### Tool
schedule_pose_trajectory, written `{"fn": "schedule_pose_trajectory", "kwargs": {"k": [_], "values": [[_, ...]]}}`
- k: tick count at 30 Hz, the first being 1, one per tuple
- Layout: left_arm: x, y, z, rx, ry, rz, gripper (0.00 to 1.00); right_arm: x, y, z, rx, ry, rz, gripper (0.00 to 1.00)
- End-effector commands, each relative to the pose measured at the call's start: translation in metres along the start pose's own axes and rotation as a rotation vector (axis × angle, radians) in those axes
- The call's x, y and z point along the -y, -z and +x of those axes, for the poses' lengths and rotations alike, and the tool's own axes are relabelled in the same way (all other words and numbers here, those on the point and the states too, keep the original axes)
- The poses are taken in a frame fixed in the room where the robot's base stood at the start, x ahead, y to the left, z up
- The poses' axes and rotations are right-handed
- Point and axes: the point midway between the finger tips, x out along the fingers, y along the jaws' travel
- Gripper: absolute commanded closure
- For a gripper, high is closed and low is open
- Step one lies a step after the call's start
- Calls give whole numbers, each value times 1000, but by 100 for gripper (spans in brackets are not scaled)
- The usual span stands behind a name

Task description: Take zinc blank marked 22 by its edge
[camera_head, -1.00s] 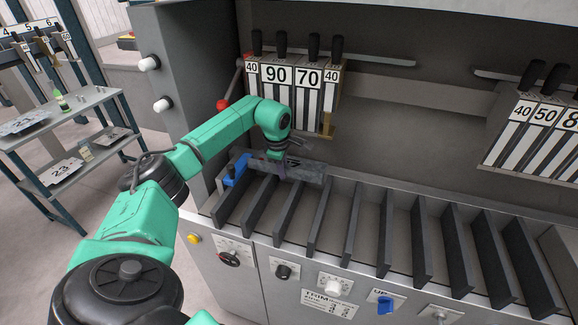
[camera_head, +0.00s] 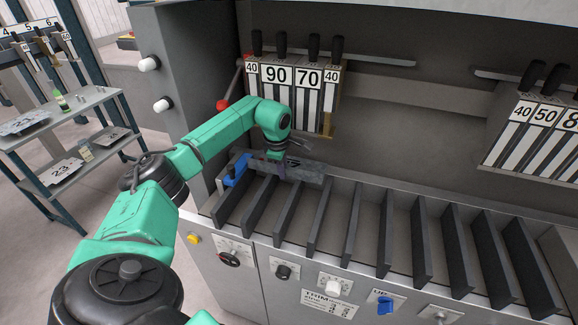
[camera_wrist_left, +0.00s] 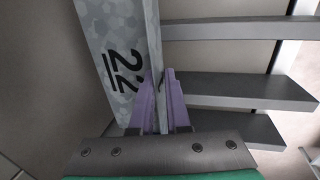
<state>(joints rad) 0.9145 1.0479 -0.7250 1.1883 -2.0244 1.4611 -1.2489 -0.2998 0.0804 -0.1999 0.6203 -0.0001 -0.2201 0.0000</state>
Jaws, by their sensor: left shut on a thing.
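The zinc blank marked 22 (camera_wrist_left: 122,62) shows in the left wrist view as a spangled grey sheet with a black 22 on its face. My right gripper is not in view.
Dark upright slats (camera_head: 384,235) run along the machine bed. Tools marked 40, 90, 70, 40 (camera_head: 291,76) hang close behind my wrist. A shelf cart (camera_head: 65,128) with plates stands at left.

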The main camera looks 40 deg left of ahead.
Motion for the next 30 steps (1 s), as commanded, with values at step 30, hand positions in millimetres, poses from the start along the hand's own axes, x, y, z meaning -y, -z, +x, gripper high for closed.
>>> {"fn": "schedule_pose_trajectory", "kwargs": {"k": [30], "values": [[46, -4, -44, -5, 4, 4, 100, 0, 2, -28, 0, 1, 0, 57]]}}
